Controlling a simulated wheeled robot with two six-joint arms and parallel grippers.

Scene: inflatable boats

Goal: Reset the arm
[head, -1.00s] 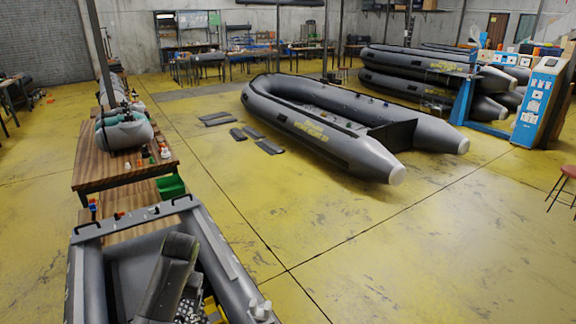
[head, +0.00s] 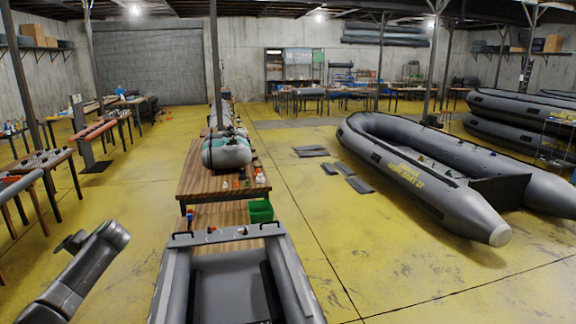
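A grey arm link, which looks like part of my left arm, rises from the bottom left corner of the head view. It ends in a rounded joint, and no gripper fingers show on it. My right arm and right gripper are not in view. The task names no other object.
A grey inflatable boat (head: 288,262) lies close in front at the bottom. A large inflatable boat (head: 402,172) lies on the right. Yellow floor (head: 120,200) is clear to the left.

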